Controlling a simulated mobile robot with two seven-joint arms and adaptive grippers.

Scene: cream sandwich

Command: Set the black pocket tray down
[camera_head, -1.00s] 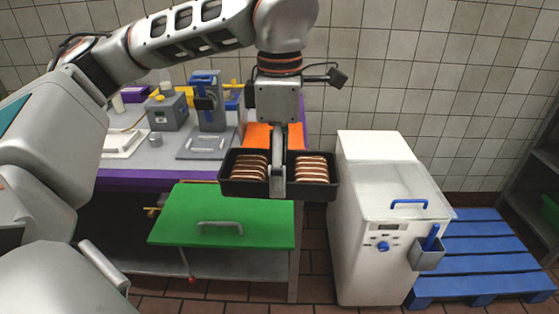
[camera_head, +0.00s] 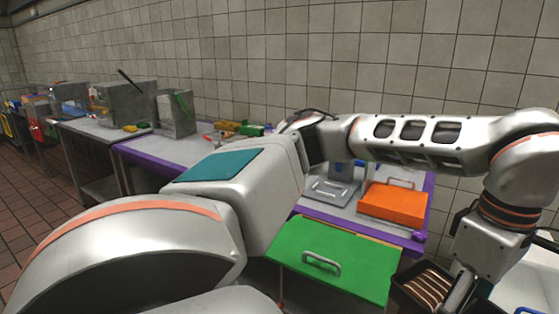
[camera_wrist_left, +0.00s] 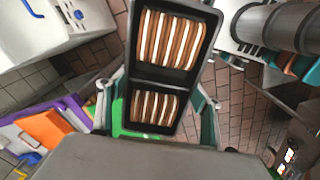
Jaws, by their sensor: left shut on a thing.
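The black pocket tray (camera_head: 402,278) is at the lower right of the head view, partly cut off by the frame edge. It holds rows of cream sandwiches (camera_head: 426,288) in its pockets. My left gripper (camera_head: 461,288) is shut on the tray from above, at its middle. In the left wrist view the tray (camera_wrist_left: 152,78) shows two filled pockets with a bare divider between them, and the gripper's fingers stand on either side. The tray is held in the air, to the right of the green drawer front. My right gripper is not in view.
A purple-edged table (camera_head: 318,210) carries an orange lidded box (camera_head: 393,203) and a grey device. Below its edge is a green panel with a handle (camera_head: 335,262). A white machine (camera_wrist_left: 50,28) stands close by. More worktables with equipment line the wall at left.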

